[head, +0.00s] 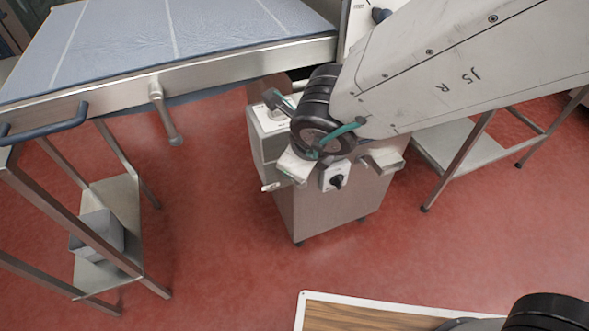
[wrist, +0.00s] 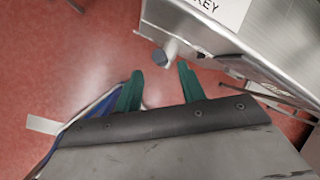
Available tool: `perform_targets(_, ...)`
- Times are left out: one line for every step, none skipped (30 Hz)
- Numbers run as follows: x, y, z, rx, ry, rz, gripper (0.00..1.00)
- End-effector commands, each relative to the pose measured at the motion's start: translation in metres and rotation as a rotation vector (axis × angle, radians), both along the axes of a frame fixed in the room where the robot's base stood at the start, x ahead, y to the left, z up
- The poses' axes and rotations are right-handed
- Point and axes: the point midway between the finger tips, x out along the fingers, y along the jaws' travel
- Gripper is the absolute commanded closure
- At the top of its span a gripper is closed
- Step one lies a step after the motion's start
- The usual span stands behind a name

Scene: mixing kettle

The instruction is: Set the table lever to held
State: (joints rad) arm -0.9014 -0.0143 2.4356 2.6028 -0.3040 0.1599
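A steel lever (head: 165,112) hangs down from the front rail of the blue-topped table (head: 185,75) in the head view. It has a round pivot at the top and a thicker end at the bottom. My gripper (wrist: 160,68) is open, with two green fingers apart and nothing held. In the head view it is over the steel cabinet, right of the lever and apart from it. In the wrist view a short peg with a grey-blue end (wrist: 161,57) sticks out of a steel box just beyond the fingertips. I cannot tell whether the peg is touched.
The steel cabinet (head: 325,212) stands under my wrist, with a black rotary switch (head: 337,181) on its front. A blue handle (head: 45,122) is on the table's left end. A wood-topped surface with a white rim (head: 345,297) is nearest me. Red floor lies clear between.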

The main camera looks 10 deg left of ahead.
Motion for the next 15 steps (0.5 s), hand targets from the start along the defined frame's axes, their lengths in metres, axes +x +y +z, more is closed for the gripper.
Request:
perform_targets(0.002,0.001,-0.005,-0.002,0.002,0.000,0.60)
perform_targets(0.003,0.002,-0.008,-0.003,0.002,0.001,0.60)
perform_targets(0.005,0.003,-0.012,-0.002,0.002,0.000,0.60)
perform_targets(0.006,0.004,-0.015,-0.002,0.002,0.002,0.60)
perform_targets(0.008,0.005,-0.019,-0.003,0.003,0.001,0.60)
perform_targets(0.010,0.006,-0.023,-0.003,0.000,0.001,0.60)
perform_targets(0.012,0.007,-0.026,-0.003,0.000,0.002,0.60)
perform_targets(0.013,0.008,-0.029,-0.001,0.000,0.001,0.60)
perform_targets(0.015,0.009,-0.033,-0.001,0.000,0.001,0.60)
perform_targets(0.016,0.009,-0.037,-0.003,0.000,0.002,0.60)
perform_targets(0.017,0.010,-0.040,-0.001,0.002,0.002,0.60)
perform_targets(0.019,0.012,-0.043,-0.001,0.000,0.002,0.60)
perform_targets(0.021,0.012,-0.046,-0.002,0.000,0.001,0.60)
perform_targets(0.022,0.013,-0.049,-0.002,-0.001,0.001,0.60)
perform_targets(0.024,0.014,-0.053,-0.002,-0.001,0.001,0.60)
